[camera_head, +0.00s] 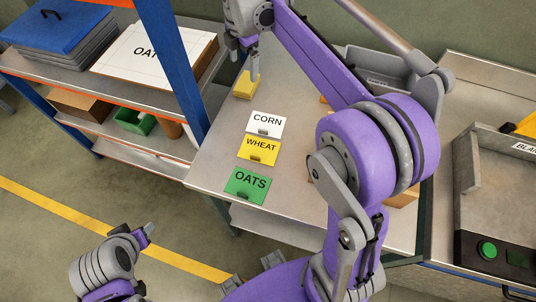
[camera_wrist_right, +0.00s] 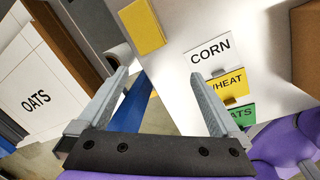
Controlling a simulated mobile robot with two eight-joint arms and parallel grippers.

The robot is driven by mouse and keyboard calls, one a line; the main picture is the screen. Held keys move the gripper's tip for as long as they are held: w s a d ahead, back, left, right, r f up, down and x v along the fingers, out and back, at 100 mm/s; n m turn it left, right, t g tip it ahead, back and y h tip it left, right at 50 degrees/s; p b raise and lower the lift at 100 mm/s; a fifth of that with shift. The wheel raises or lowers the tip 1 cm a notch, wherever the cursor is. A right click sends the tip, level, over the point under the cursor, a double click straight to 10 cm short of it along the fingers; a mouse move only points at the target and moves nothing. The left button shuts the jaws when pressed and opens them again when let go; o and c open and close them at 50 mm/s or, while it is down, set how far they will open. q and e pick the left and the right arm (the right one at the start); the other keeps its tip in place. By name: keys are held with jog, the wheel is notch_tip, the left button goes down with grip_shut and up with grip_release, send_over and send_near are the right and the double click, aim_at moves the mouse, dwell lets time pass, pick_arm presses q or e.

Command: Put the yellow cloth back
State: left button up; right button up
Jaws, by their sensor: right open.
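The yellow cloth (camera_head: 244,86) is a small folded block lying on the grey worktop, beyond the label cards. It also shows in the right wrist view (camera_wrist_right: 142,27), past the fingertips. My right gripper (camera_head: 246,60) is above the worktop close to the cloth. In the right wrist view its fingers (camera_wrist_right: 160,76) are spread, with nothing between them. In the head view the gripper partly overlaps the cloth's edge. My left gripper (camera_head: 147,230) is low at the bottom left, over the floor, far from the cloth; its fingers are too unclear to judge.
CORN (camera_head: 265,124), WHEAT (camera_head: 259,151) and OATS (camera_head: 247,185) cards lie in a row on the worktop (camera_head: 215,170). A machine with a green button (camera_head: 488,250) stands at right.

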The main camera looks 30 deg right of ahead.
jog(key=s+a+f+m+t, duration=0.1)
jog(key=s+a+f+m, duration=0.1)
jog(key=s+m, duration=0.4)
jog(key=s+a+f+m+t, duration=0.1)
jog(key=s+f+m, duration=0.4)
jog(key=s, duration=0.5)
jog(key=s+a+f+m+t, duration=0.2)
jog(key=s+a+f+m, duration=0.1)
jog(key=s+m, duration=0.5)
jog(key=shift+s+a+f, duration=0.25)
jog(key=shift+s+f, duration=0.15)
jog(key=shift+f, duration=0.05)
jog(key=shift+s+f+m, duration=0.1)
jog(key=shift+f+m, duration=0.1)
jog(key=shift+m, duration=0.2)
